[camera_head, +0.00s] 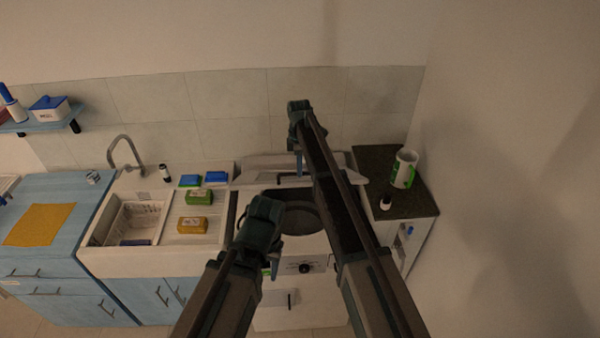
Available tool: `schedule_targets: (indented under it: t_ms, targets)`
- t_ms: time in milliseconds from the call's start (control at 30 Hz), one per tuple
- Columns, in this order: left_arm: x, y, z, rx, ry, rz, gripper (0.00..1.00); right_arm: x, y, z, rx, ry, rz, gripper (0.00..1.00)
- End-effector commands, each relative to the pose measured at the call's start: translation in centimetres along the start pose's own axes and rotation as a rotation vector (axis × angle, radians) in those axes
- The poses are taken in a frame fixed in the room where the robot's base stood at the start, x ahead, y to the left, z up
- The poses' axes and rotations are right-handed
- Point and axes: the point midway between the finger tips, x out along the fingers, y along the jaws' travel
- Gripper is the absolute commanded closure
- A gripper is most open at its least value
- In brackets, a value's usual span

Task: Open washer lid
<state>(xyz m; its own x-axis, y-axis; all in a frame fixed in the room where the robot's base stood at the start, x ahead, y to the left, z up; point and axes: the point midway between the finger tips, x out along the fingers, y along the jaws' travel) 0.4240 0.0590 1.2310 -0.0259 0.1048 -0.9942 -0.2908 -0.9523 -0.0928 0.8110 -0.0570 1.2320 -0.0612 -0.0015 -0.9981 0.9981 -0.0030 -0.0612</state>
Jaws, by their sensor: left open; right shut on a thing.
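The white washer (318,243) stands in the middle, with a dial on its front. Its lid (258,166) is raised at the back, by the tiled wall. The dark round drum opening (300,208) shows below the lid, partly covered by my arms. My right gripper (299,165) is at the raised lid, shut on it; the exact contact is small and hard to see. My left gripper (273,268) is open and empty, pointing down in front of the washer's top front edge. My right arm hides the right part of the opening.
A dark-topped cabinet (405,208) at right holds a white-green container (403,170) and a small bottle (386,202). A wall closes the right side.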

Motion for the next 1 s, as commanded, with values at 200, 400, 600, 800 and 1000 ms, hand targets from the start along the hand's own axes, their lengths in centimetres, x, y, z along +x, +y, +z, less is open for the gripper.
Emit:
schedule_targets:
  t_ms: [200, 400, 600, 800, 1000]
  targets:
    - [-0.49, -0.03, 0.03, -0.004, 0.000, 0.001, 0.50, -0.56, 1.23, 0.04, 0.001, 0.000, 0.016, 1.00]
    - [-0.46, -0.03, 0.03, -0.004, 0.000, 0.000, 0.50, -0.52, 1.24, 0.05, 0.001, 0.000, 0.016, 1.00]
    - [-0.45, -0.03, 0.03, -0.004, 0.000, 0.000, 0.50, -0.52, 1.26, 0.06, 0.002, 0.000, 0.016, 0.76]
    - [-0.48, -0.03, 0.03, -0.004, 0.000, 0.000, 0.50, -0.53, 1.09, 0.04, 0.001, 0.000, 0.015, 0.53]
    - [-0.51, -0.04, 0.04, -0.003, 0.000, 0.000, 0.50, -0.56, 0.92, 0.02, 0.001, 0.001, 0.012, 0.53]
